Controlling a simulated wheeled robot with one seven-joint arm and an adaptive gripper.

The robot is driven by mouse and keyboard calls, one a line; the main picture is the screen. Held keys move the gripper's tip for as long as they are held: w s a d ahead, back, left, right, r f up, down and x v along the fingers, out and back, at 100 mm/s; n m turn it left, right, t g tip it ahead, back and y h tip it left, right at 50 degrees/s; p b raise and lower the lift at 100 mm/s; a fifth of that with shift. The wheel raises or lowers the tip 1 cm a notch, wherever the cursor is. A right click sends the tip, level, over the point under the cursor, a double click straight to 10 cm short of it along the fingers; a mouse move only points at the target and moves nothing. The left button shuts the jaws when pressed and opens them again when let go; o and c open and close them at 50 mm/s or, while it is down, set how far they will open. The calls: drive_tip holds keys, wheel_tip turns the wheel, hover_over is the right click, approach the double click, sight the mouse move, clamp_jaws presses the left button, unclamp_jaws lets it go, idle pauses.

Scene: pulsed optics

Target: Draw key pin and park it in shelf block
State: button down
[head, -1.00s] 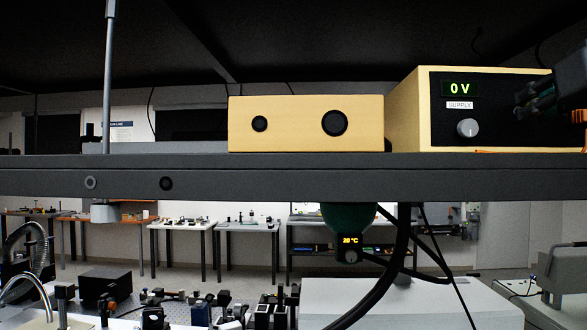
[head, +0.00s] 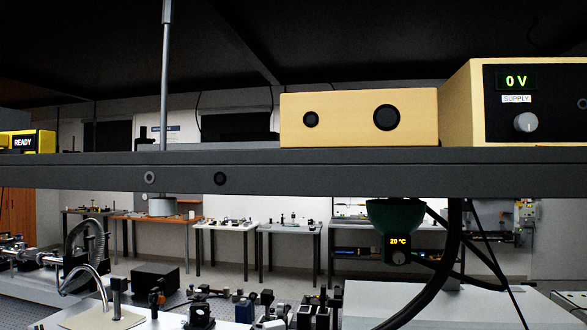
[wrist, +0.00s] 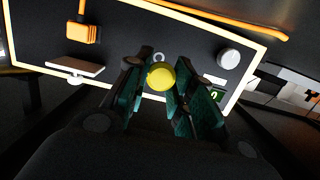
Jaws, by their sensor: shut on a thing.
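My gripper (wrist: 161,90) is shut on the key pin (wrist: 161,77), whose round yellow head shows between the green fingers in the wrist view. The pin's shaft is hidden. The supply (head: 520,108), with its 0 V display and grey knob, stands on the shelf at right. A small ring (wrist: 158,57) on its panel shows just past the pin head; it also shows at the right edge of the head view (head: 583,104). The tan shelf block (head: 340,120) has a small and a larger dark hole in its front. My gripper is outside the head view.
The dark shelf (head: 300,178) runs across the view, with an upright rod (head: 166,80) at left. A yellow READY box (head: 27,141) stands at far left. An orange connector (wrist: 82,33) and cable sit on the supply panel. Optics crowd the table below.

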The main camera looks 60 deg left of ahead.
drive_tip(key=v, duration=0.3)
drive_tip(key=f+b+v, duration=0.1)
drive_tip(key=v, duration=0.1)
drive_tip(key=shift+s+d, duration=0.2)
drive_tip(key=shift+d, duration=0.1)
drive_tip(key=f+b+v, duration=0.1)
drive_tip(key=b+v, duration=0.3)
drive_tip(key=v, duration=0.2)
drive_tip(key=shift+s, duration=0.2)
